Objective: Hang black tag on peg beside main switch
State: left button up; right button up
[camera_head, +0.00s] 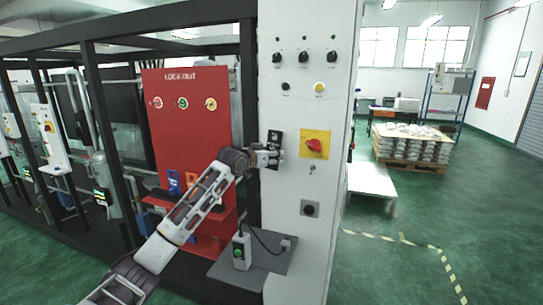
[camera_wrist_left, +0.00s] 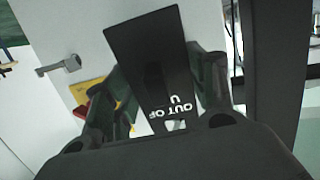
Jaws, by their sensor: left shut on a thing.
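The black tag (camera_head: 274,137) is upright in front of the white cabinet face, left of the main switch. My left gripper (camera_head: 270,157) is shut on it. In the left wrist view the black tag (camera_wrist_left: 150,48) lies between the fingers of the left gripper (camera_wrist_left: 165,78), with white lettering "OUT OF U" and a small light opening near the lettering. The main switch (camera_head: 314,145) is a red knob on a yellow plate, partly hidden in the wrist view (camera_wrist_left: 84,106). A small grey peg (camera_head: 312,168) sticks out below the plate; it also shows in the wrist view (camera_wrist_left: 60,65). The right gripper is out of view.
A red lockout board (camera_head: 190,130) with round tags stands left of the cabinet (camera_head: 300,230). Knobs sit above the switch and a dark socket (camera_head: 310,208) below. A grey shelf (camera_head: 255,264) holds a small box with a green button and a cable.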

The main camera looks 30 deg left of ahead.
pick_arm(q)
jog(key=o, duration=1.1)
jog(key=shift+s, duration=0.1)
jog(key=shift+s, duration=0.1)
jog(key=v, duration=1.1)
jog(key=shift+s, duration=0.3)
dwell(0.6)
